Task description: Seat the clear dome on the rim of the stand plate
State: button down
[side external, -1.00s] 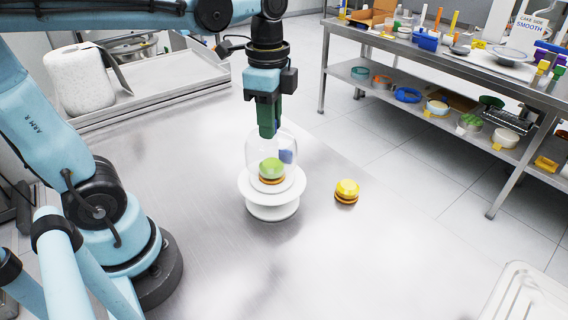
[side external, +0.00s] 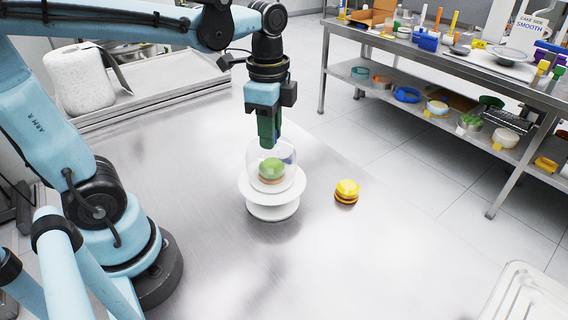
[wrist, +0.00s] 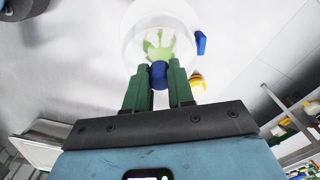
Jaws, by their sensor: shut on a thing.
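The clear dome (side external: 262,163) is over the green-topped cake (side external: 272,169) on the white stand plate (side external: 245,187). The dome is low around the cake; I cannot tell whether its lower edge touches the plate rim all the way round. My gripper (side external: 270,143) is directly above the dome, pointing down, with green fingers. In the wrist view, my gripper (wrist: 159,75) is shut on the dome's blue knob (wrist: 159,76). The white plate (wrist: 128,40) and the green cake top (wrist: 160,45) show beyond the knob. In the side view the fingers hide the knob.
A yellow-topped cake (side external: 347,191) sits on the metal table to the right of the stand. A paper roll (side external: 80,80) and a metal tray (side external: 150,90) are at the back left. A white tray (side external: 525,295) is at the front right. The table front is clear.

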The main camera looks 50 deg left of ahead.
jog(key=shift+f, duration=1.1)
dwell(1.7)
jog(key=c, duration=0.9)
grip_release()
notch_tip(320, 180, up, 12)
jog(key=shift+r, duration=0.1)
jog(key=shift+f, duration=0.2)
jog(key=shift+f, duration=5.9)
jog(key=shift+r, duration=0.1)
